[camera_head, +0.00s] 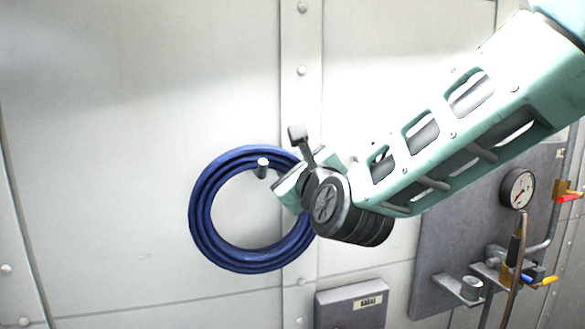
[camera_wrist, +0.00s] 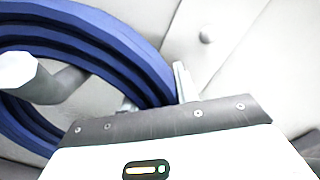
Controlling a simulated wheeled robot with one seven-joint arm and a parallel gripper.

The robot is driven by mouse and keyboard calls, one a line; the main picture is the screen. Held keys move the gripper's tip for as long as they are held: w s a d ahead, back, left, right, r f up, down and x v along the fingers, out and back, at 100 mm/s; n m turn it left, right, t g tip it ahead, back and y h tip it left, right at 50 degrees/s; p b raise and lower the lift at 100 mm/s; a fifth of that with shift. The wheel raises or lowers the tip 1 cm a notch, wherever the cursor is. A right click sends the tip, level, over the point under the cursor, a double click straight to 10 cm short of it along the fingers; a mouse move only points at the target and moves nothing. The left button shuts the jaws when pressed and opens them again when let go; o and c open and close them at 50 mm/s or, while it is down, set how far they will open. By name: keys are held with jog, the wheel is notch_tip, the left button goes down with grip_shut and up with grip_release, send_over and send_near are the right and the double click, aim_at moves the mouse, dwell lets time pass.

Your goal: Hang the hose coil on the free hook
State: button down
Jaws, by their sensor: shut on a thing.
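The hose coil (camera_head: 203,215) is a dark blue ring of several turns, upright and close to the pale wall. My gripper (camera_head: 292,187) is at the coil's upper right side, shut on its band; its fingertips are mostly hidden in the head view. In the wrist view the coil (camera_wrist: 112,45) runs into the jaws (camera_wrist: 155,96). A grey hook (camera_head: 262,168) with a pale round tip shows inside the ring, just under its top inner edge. The hook (camera_wrist: 22,72) also pokes out through the ring's opening in the wrist view. I cannot tell whether the coil touches it.
A grey panel (camera_head: 445,235) at the right carries a pressure gauge (camera_head: 518,189), pipes and valves with coloured handles. A grey box (camera_head: 350,306) with a label is on the wall below my gripper. The riveted wall left of the coil is bare.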

jog(key=shift+r, duration=0.1)
jog(key=c, duration=1)
grip_release()
jog(key=shift+s+f, duration=0.2)
jog(key=r+b+v, duration=0.1)
jog(key=b+v, duration=0.6)
jog(key=v, duration=0.9)
jog(key=s+a+f+n+g, duration=0.1)
jog(key=s+f+n+g, duration=0.35)
jog(key=f+n, duration=0.55)
jog(key=s+a+f+n+g, duration=0.1)
jog(key=s+f+n+g, duration=0.2)
jog(key=f+n+g, duration=0.5)
jog(key=s+d+f+n+g+h, duration=0.5)
jog(key=s+d+f+n, duration=0.4)
jog(key=n, duration=0.5)
notch_tip(320, 180, down, 2)
jog(key=shift+s+d+f+n, duration=0.15)
jog(key=shift+s+d+n, duration=0.15)
jog(key=shift+d, duration=0.55)
